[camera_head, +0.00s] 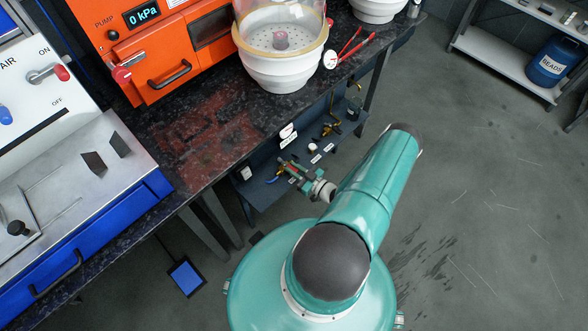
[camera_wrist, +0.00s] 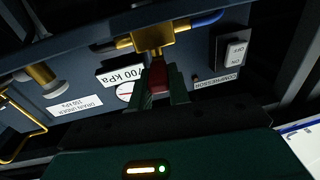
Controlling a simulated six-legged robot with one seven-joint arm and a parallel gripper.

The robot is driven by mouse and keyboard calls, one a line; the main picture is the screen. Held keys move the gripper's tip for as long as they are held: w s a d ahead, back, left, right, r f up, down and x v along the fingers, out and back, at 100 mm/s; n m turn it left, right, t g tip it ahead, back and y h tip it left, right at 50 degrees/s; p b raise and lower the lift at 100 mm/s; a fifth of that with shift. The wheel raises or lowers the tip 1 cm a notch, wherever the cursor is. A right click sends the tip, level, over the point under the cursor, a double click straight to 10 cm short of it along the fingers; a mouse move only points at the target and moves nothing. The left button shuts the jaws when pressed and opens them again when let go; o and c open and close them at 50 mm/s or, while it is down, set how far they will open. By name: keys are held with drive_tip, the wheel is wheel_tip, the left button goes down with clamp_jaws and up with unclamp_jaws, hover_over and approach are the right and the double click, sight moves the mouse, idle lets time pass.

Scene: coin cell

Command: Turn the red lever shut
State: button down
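A red lever (camera_wrist: 158,78) hangs from a brass valve (camera_wrist: 155,40) on a dark blue panel in the wrist view. My gripper (camera_wrist: 160,85) has its two dark green fingers on either side of the lever, and the lever fills the gap between them. In the head view my gripper (camera_head: 298,173) reaches to the small fittings under the bench, too small there to show the grip clearly. The lever's far side is hidden.
A 700 kPa gauge (camera_wrist: 126,92) sits beside the lever, with a compressor switch (camera_wrist: 233,52) to the right. Another brass fitting (camera_wrist: 40,75) is at left. The dark bench (camera_head: 215,130) overhangs the panel. Open grey floor (camera_head: 480,200) lies right.

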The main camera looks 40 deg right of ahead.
drive_tip(key=shift+a+m+h, duration=0.35)
drive_tip(key=shift+m+h, duration=0.35)
drive_tip(key=shift+h, duration=0.4)
drive_tip(key=c, duration=1.3)
unclamp_jaws()
drive_tip(key=s, duration=1.4)
drive_tip(key=shift+d, duration=0.1)
